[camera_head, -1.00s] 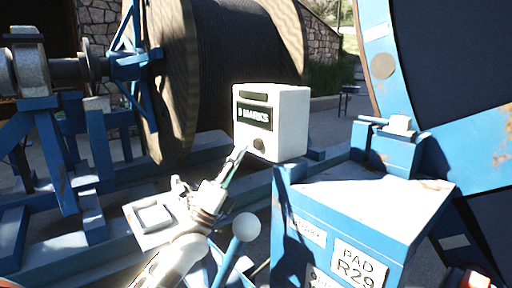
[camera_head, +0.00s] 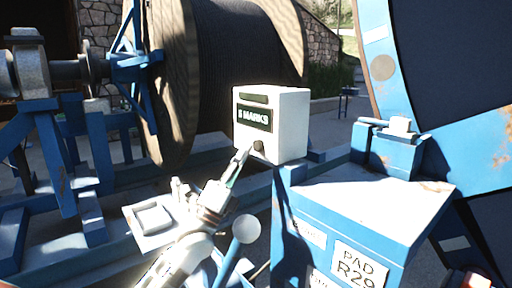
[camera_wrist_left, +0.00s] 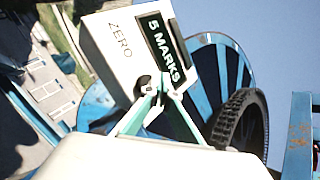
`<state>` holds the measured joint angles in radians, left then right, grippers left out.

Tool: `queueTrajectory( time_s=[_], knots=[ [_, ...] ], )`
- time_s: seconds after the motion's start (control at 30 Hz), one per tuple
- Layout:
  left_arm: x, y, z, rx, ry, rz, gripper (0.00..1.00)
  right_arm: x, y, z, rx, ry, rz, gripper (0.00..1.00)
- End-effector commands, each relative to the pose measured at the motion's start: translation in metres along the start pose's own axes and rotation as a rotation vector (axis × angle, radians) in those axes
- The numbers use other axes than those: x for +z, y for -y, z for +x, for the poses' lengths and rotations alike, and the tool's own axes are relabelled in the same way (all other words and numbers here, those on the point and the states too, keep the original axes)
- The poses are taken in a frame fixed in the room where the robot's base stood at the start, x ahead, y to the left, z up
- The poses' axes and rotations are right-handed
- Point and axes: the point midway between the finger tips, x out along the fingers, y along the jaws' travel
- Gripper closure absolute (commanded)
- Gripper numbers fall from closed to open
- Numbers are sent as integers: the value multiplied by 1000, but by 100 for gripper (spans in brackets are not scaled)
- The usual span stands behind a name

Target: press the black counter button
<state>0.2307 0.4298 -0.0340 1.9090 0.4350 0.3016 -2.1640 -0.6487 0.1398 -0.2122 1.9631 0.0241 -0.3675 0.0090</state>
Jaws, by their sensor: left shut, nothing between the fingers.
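The white counter box (camera_head: 291,128) stands in the middle of the head view, with a dark display reading "MARKS" (camera_head: 254,117). The round black button (camera_head: 259,146) is low on its front face. The box also shows in the left wrist view (camera_wrist_left: 118,47), with "ZERO" and "5 MARKS" on it. My left gripper (camera_head: 243,153) is shut and empty, its fingertips right at the button in the head view. In the left wrist view the fingertips (camera_wrist_left: 160,84) overlap the edge of the black button (camera_wrist_left: 143,84); I cannot tell whether they touch it. My right gripper is not in view.
A large cable drum (camera_head: 245,60) stands behind the box. A blue cabinet (camera_head: 375,200) marked "PAD R29" is at the right front. A blue lever with a pale ball knob (camera_head: 246,229) stands close to my left arm. A blue frame (camera_head: 60,160) fills the left.

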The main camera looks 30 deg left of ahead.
Motion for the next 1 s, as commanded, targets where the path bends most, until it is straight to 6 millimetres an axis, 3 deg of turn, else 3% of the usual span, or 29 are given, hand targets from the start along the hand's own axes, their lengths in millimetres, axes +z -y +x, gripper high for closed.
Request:
queueTrajectory(
  time_s=[1.0],
  knots=[
    [-4,-4,6,0,0,1,100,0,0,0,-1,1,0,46]
  ],
)
